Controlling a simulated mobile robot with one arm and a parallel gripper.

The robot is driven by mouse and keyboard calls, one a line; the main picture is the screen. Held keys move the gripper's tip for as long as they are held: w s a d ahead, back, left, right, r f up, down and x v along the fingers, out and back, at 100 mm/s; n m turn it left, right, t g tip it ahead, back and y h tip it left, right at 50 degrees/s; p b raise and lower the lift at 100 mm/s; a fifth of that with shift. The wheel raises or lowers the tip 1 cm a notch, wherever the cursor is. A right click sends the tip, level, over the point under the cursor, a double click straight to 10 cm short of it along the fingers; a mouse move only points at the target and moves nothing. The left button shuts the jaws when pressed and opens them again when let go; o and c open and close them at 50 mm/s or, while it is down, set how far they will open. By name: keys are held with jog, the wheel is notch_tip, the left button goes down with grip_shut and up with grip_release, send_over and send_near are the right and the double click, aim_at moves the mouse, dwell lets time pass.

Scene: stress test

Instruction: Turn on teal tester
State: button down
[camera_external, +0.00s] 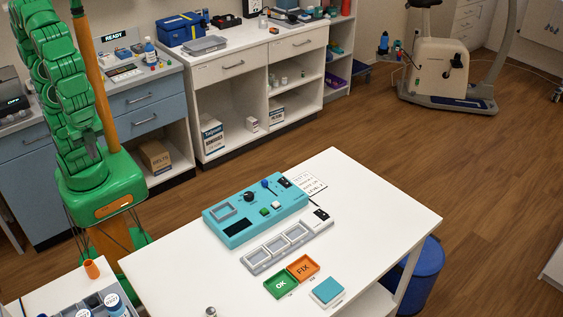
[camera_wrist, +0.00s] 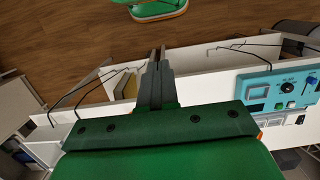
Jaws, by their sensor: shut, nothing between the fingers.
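The teal tester (camera_external: 247,221) lies on the white table, seen from above and one side. No light shows on the screen. The tester also shows at the right of the wrist view (camera_wrist: 247,108), partly cut off. My gripper (camera_wrist: 156,62) is shut and empty, well left of the tester in that view. My folded green arm stands left of the table in the external view.
A grey tray (camera_external: 262,262) with square slots, a green OK tray (camera_external: 279,284), an orange FIX tray (camera_external: 303,268) and a teal-topped block (camera_external: 327,290) lie near the tester. A printed card (camera_external: 308,185) lies behind it.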

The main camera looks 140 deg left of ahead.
jog(key=w+a+r, duration=0.2)
jog(key=w+a, duration=1.8)
jog(key=w, duration=0.2)
send_over(283, 179)
jog(key=w, duration=0.2)
notch_tip(283, 179, down, 11)
jog(key=shift+w+r, duration=0.15)
jog(key=f, duration=0.4)
jog(key=s+f, duration=0.1)
jog(key=f, duration=0.4)
jog(key=s+f, duration=0.1)
jog(key=f, duration=0.3)
jog(key=shift+f, duration=0.4)
jog(key=shift+f, duration=0.1)
